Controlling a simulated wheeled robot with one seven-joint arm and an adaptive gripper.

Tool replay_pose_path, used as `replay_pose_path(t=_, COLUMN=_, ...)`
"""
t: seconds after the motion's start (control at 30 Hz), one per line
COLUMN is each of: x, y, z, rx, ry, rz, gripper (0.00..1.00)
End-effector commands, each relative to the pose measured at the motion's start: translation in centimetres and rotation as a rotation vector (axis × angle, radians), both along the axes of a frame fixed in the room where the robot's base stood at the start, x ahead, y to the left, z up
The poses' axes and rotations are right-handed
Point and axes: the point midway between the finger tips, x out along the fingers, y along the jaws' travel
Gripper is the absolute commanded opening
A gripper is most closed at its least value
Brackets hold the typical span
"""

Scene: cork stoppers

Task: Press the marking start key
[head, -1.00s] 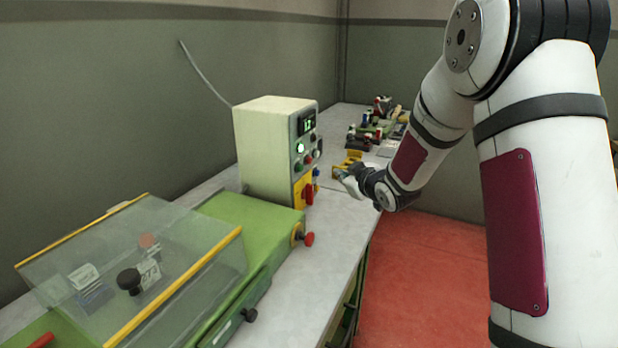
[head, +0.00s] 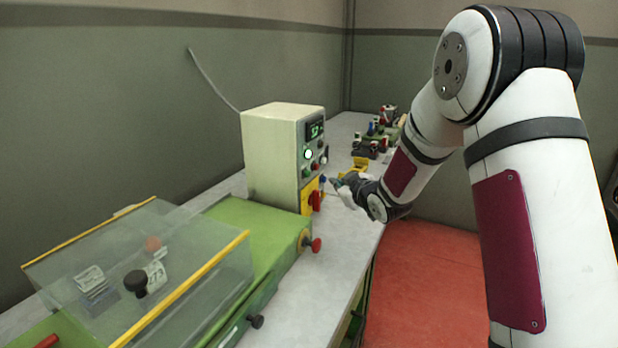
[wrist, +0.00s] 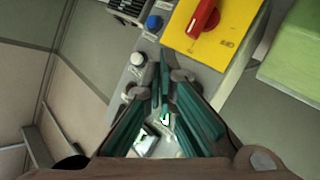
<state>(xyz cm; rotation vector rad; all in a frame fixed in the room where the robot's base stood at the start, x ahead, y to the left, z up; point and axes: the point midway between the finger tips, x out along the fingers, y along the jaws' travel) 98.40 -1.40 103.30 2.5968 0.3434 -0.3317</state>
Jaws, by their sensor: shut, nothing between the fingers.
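The cream control box (head: 270,150) stands on the bench in the head view. Its front has a lit green display (head: 315,129), a bright lit button (head: 309,154), small green and red buttons, and a red rotary switch (head: 315,201) on a yellow plate. I cannot read which one is the marking start key. My gripper (head: 334,183) is just right of the lower panel. In the wrist view its teal fingers (wrist: 164,72) are shut and empty, close to a blue button (wrist: 153,22) and a white button (wrist: 138,58). I cannot tell whether they touch anything.
A green machine (head: 240,225) with a clear, yellow-edged cover (head: 190,270) fills the bench at front left. A red knob (head: 316,245) sticks out from it. Small coloured items (head: 372,145) stand behind my gripper. Red floor (head: 430,275) lies right of the bench.

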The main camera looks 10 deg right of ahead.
Motion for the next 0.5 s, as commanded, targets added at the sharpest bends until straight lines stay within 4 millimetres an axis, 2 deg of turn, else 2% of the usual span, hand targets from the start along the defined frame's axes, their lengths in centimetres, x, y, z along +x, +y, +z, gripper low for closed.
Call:
replay_pose_path(t=0.2, x=1.8, y=2.4, z=-0.2, rx=0.0, ry=-0.001, rz=0.002, gripper=0.0)
replay_pose_path(t=0.5, x=2.8, y=3.9, z=-0.1, rx=0.0, ry=0.001, rz=0.0, gripper=0.0)
